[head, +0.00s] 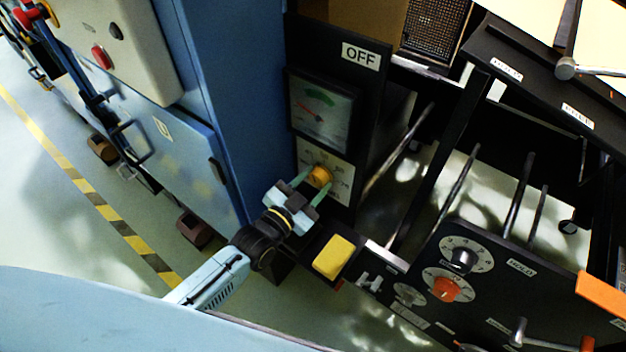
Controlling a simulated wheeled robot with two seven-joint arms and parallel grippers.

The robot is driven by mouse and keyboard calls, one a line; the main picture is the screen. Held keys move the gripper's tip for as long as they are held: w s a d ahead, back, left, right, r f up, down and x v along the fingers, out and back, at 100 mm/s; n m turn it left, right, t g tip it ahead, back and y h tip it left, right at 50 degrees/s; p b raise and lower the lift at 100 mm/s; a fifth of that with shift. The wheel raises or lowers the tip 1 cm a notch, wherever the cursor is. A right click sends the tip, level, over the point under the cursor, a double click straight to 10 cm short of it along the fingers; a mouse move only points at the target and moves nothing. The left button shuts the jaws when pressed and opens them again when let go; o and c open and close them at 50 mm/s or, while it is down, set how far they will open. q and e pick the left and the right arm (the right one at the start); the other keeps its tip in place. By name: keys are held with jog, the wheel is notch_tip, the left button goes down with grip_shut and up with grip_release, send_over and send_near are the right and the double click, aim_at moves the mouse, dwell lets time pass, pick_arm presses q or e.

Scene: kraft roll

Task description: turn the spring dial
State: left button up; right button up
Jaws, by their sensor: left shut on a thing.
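A yellow-orange dial knob (319,177) sits on a pale scale plate (338,172) on a black upright panel, below a gauge. My left gripper (315,182) reaches up from below, with its two pale green fingers on either side of the knob, shut on it. Some of the scale's markings are hidden by the fingers and too small to read. I cannot tell from here which of the dials is labelled as the spring dial. My right gripper is not in view.
The gauge (321,115) has a red needle and green arc, under an "OFF" label (361,56). A yellow block (334,257) lies close below my gripper. A blue cabinet (205,100) stands left.

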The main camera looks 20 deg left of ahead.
pick_arm(q)
jog(key=n+p, duration=0.2)
jog(key=n, duration=0.3)
jog(key=shift+w+r, duration=0.1)
jog(key=shift+r, duration=0.05)
jog(key=shift+d+n+p, duration=0.1)
jog(key=shift+n+p, duration=0.2)
jog(key=shift+n, duration=0.8)
jog(key=n, duration=0.2)
jog(key=shift+n, duration=2)
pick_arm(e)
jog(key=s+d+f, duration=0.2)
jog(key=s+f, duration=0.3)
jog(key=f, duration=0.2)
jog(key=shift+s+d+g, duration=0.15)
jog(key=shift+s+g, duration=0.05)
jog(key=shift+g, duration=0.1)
pick_arm(q)
jog(key=o, duration=0.8)
jog(key=shift+r, duration=0.1)
jog(key=shift+o, duration=0.8)
